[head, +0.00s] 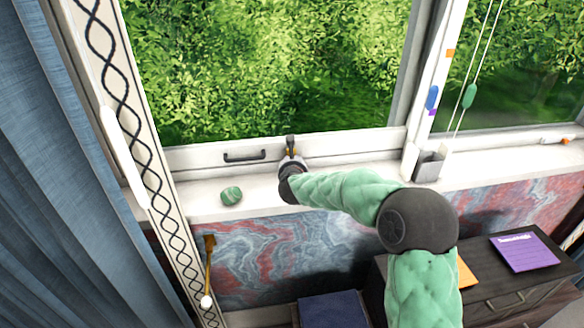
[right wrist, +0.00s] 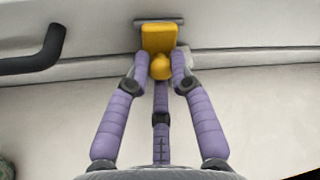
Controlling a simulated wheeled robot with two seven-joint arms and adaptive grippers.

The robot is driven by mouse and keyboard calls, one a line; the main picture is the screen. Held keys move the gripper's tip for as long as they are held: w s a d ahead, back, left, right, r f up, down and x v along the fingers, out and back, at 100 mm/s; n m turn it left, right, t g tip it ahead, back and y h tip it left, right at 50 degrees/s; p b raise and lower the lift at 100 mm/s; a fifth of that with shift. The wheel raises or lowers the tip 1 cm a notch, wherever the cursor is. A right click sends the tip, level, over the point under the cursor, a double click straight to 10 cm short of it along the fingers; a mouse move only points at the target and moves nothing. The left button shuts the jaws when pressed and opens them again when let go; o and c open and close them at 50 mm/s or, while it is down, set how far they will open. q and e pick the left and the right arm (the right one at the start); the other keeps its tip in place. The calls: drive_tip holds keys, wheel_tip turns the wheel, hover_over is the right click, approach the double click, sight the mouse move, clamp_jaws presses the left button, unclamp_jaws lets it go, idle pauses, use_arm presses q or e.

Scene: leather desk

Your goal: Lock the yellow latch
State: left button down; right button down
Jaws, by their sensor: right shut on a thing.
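The yellow latch (right wrist: 158,40) is on the white window frame, at the top middle of the right wrist view. It has a flat yellow plate and a rounded yellow knob (right wrist: 160,67). My right gripper (right wrist: 160,72) has its purple fingers closed around the knob. In the head view the right gripper (head: 291,152) is at the window's lower rail, right of the black handle, and hides most of the latch. I cannot tell how far the latch is turned. My left gripper is not in view.
A black handle (head: 245,156) is on the lower rail, left of the latch. A green stone-like object (head: 231,195) rests on the white sill (head: 200,208). A grey holder (head: 429,165) stands to the right. Drawers (head: 505,300) with a purple notebook (head: 525,252) are lower right.

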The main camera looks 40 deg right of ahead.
drive_tip(key=shift+w+d+f+t+h, duration=0.15)
drive_tip(key=shift+d+t+h, duration=0.1)
drive_tip(key=shift+t+h, duration=0.45)
drive_tip(key=c, duration=1.1)
unclamp_jaws()
drive_tip(key=shift+a+f, duration=0.1)
drive_tip(key=shift+a, duration=0.1)
drive_tip(key=v, duration=1.1)
drive_tip(key=shift+s+a, duration=0.1)
drive_tip(key=shift+s, duration=0.35)
